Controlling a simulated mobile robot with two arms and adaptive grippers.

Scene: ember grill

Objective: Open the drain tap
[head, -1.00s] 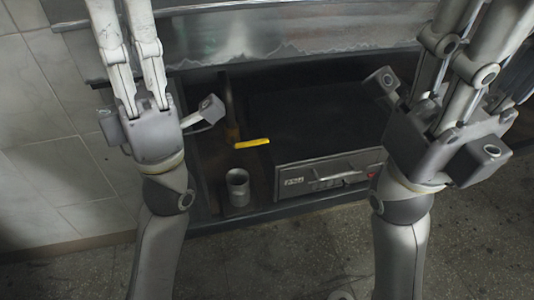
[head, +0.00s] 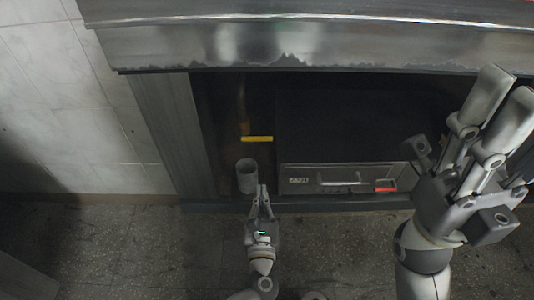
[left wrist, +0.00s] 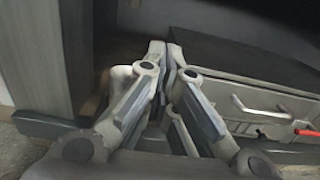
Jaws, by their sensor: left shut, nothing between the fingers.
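The drain tap's yellow handle (head: 257,139) lies level, pointing right, at the foot of a dim brownish pipe (head: 242,100) in the dark recess under the grill. A grey metal can (head: 246,176) stands below and slightly left of the handle. My left gripper (head: 262,188) is shut and empty, its tips beside the can's lower right in the head view; I cannot tell if they touch. The left wrist view shows its closed fingers (left wrist: 168,50) pointing into the recess; the yellow handle is not visible there. My right gripper (head: 508,84) is open and empty at the right.
A black box with a grey drawer front (head: 340,178), a bar handle and a red part (head: 386,186) fills the recess to the right. The steel grill edge (head: 300,45) overhangs above. A grey side panel (head: 172,130) bounds the left. The speckled floor in front is clear.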

